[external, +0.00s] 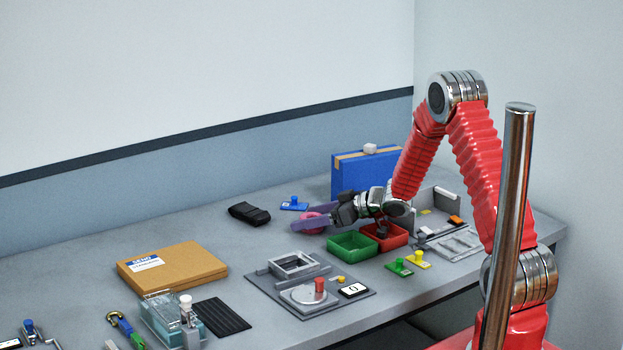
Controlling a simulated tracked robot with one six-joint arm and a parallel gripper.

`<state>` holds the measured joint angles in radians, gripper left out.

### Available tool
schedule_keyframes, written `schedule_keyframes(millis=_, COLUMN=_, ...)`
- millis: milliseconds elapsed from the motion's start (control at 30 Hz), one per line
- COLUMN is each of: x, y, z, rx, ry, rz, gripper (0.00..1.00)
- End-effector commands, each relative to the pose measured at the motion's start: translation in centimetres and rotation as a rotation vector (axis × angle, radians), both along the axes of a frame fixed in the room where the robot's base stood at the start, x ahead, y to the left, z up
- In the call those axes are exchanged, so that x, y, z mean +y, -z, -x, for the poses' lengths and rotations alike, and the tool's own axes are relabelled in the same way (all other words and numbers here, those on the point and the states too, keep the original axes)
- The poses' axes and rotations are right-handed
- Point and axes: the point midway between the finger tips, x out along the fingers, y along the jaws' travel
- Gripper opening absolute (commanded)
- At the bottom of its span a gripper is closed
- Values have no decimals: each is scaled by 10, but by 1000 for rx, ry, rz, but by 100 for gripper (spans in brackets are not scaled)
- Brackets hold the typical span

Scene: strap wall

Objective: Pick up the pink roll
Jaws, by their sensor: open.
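The pink roll (311,219) lies on the grey table in the external view, behind and left of the green bin. My gripper (307,218) is low over the table with its two purple fingers pointing left. The fingers are open, one on the far side and one on the near side of the pink roll. The fingers and the dark gripper body hide part of the roll. I cannot tell whether either finger touches it.
A green bin (352,254) and a red bin (398,243) stand close below my wrist. A blue case (362,178) stands behind. A black folded strap (250,213) and a blue piece (294,204) lie nearby. A cardboard box (180,273) lies left. Clear table separates the box and strap.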

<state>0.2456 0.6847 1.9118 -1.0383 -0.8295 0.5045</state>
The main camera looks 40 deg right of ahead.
Motion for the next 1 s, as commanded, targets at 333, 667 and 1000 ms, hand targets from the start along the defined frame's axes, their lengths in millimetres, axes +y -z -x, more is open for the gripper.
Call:
schedule_keyframes(millis=333, x=0, y=0, z=0, rx=0, ry=1, rz=0, gripper=68)
schedule_keyframes(millis=667, x=0, y=0, z=0, rx=0, ry=1, rz=0, gripper=55)
schedule_keyframes(millis=1000, x=0, y=0, z=0, rx=0, ry=1, rz=0, gripper=31)
